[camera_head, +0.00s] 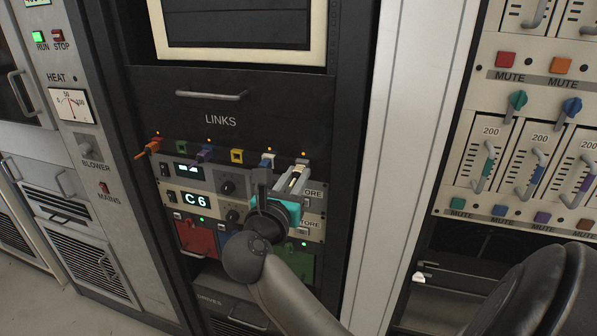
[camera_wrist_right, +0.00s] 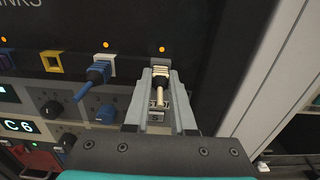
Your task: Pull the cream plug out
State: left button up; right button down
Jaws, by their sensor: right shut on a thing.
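The cream plug (camera_wrist_right: 160,87) stands between the jaws of my right gripper in the wrist view, below an orange lamp at the right end of the socket row. My right gripper (camera_wrist_right: 161,80) is shut on it. In the head view the same gripper (camera_head: 300,172) reaches up to the right end of the row under the LINKS label and mostly hides the plug. How deep the plug sits in its socket cannot be told. My left gripper is not in view.
A blue plug (camera_wrist_right: 96,75) sits in the white socket just left of my gripper; a yellow socket (camera_wrist_right: 52,63) is further left. An orange plug (camera_head: 148,148) is at the row's left end. Display units (camera_head: 195,200) lie below. A pale rack post (camera_head: 385,150) stands right.

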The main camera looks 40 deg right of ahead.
aim_at(295, 179)
jog(key=shift+a, duration=0.1)
dwell(0.8)
jog(key=shift+v, duration=2.95)
